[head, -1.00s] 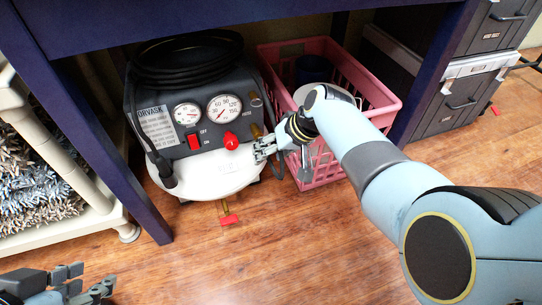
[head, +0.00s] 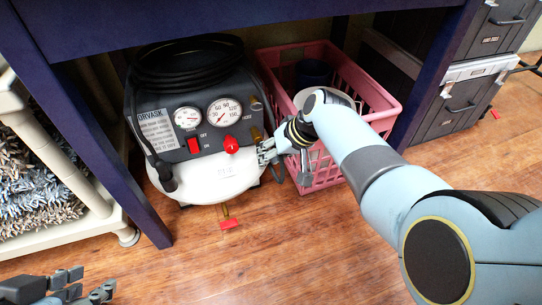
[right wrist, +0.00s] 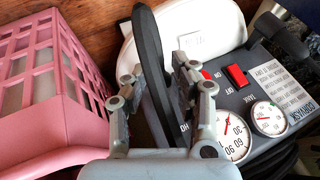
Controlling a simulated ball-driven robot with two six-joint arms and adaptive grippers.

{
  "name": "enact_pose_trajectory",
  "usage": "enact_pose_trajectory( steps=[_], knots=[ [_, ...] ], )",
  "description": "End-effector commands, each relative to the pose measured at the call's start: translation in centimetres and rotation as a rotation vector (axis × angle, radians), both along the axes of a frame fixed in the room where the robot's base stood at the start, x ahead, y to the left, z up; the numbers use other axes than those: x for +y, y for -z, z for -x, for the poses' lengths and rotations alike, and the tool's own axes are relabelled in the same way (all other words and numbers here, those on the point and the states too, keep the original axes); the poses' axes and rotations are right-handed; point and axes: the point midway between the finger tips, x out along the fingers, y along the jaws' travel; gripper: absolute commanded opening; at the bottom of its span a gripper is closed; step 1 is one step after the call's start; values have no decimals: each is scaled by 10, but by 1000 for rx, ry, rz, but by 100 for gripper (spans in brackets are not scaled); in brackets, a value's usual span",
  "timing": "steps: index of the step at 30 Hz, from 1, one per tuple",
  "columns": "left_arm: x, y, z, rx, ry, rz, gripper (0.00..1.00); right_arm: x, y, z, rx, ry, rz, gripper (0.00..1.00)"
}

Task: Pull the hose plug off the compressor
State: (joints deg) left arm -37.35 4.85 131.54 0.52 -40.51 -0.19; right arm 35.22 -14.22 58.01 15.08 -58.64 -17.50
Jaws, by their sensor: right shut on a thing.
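The compressor (head: 210,183) stands on the floor under the blue table, white tank below and a dark panel with two gauges and red controls above. My right gripper (head: 266,152) is at the right side of its panel, beside the brass fitting (head: 256,133). It is shut on the hose plug, which its fingers mostly hide. In the right wrist view the black hose (right wrist: 147,50) runs between the fingers of my right gripper (right wrist: 155,85). I cannot tell whether the plug is still seated in the fitting. My left gripper (head: 90,287) is open and empty at the lower left, over the floor.
A pink basket (head: 325,177) stands close to the right of the compressor and my right gripper; it also shows in the right wrist view (right wrist: 45,135). A coiled black hose (head: 185,65) lies on top. A blue table leg (head: 105,165) and cream shelf (head: 75,235) stand left.

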Motion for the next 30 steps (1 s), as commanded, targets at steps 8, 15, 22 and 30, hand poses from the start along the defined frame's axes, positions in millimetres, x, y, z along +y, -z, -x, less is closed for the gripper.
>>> enact_pose_trajectory(
  steps=[8, 15, 22, 30],
  knots=[
    [0, 0, 0, 1, 0, 0, 40, -1, 0, 0, 0, 1, 2, 0],
    [0, -4, -1, -2, 0, 0, 40, -2, -1, 3, -1, 0, 2, 0],
    [0, -8, -2, -8, 0, 0, 40, -3, -1, 7, -1, -1, 1, 0],
    [0, -13, -3, -13, 0, 0, 40, -5, -1, 12, -1, 0, 1, 0]
  ],
)
